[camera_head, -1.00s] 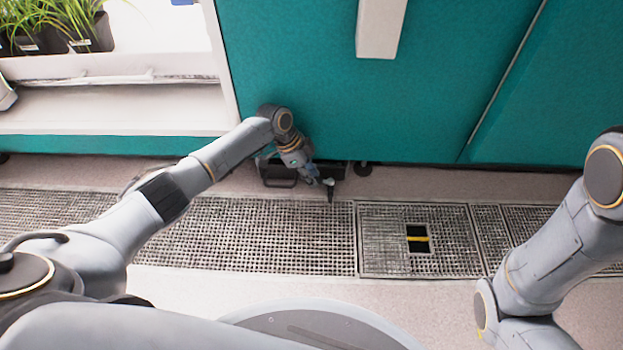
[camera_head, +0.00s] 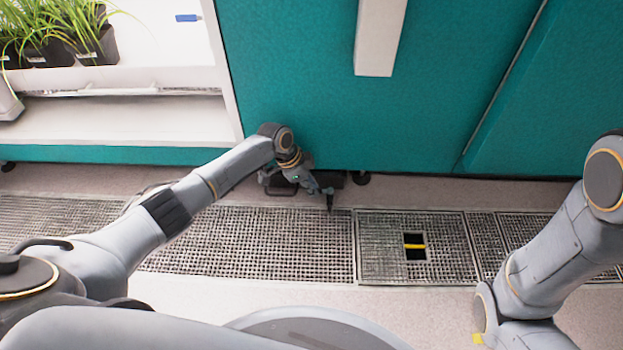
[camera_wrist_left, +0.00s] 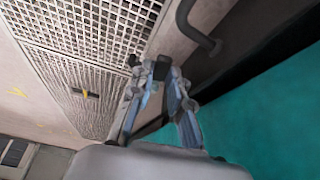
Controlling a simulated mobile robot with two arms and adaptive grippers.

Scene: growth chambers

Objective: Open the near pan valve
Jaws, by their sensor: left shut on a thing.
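A dark drain pan (camera_head: 332,180) sits low under the teal chamber front, with a looped handle on its left side. My left gripper (camera_head: 325,190) is at the pan's front right, just above the floor. In the left wrist view, my left gripper (camera_wrist_left: 162,68) has its fingertips closed around a small dark part, which I take to be the near pan valve (camera_wrist_left: 161,70). The fingers cover most of it, so its turn position cannot be told. A dark tip (camera_head: 330,204) shows below the fingers in the head view. My right gripper is not in view.
Metal floor grating (camera_head: 250,240) runs along the chamber front, with a square opening crossed by a yellow bar (camera_head: 414,246). A pale vertical handle (camera_head: 380,40) stands out from the teal panel. Potted plants (camera_head: 60,45) stand on the white shelf at left.

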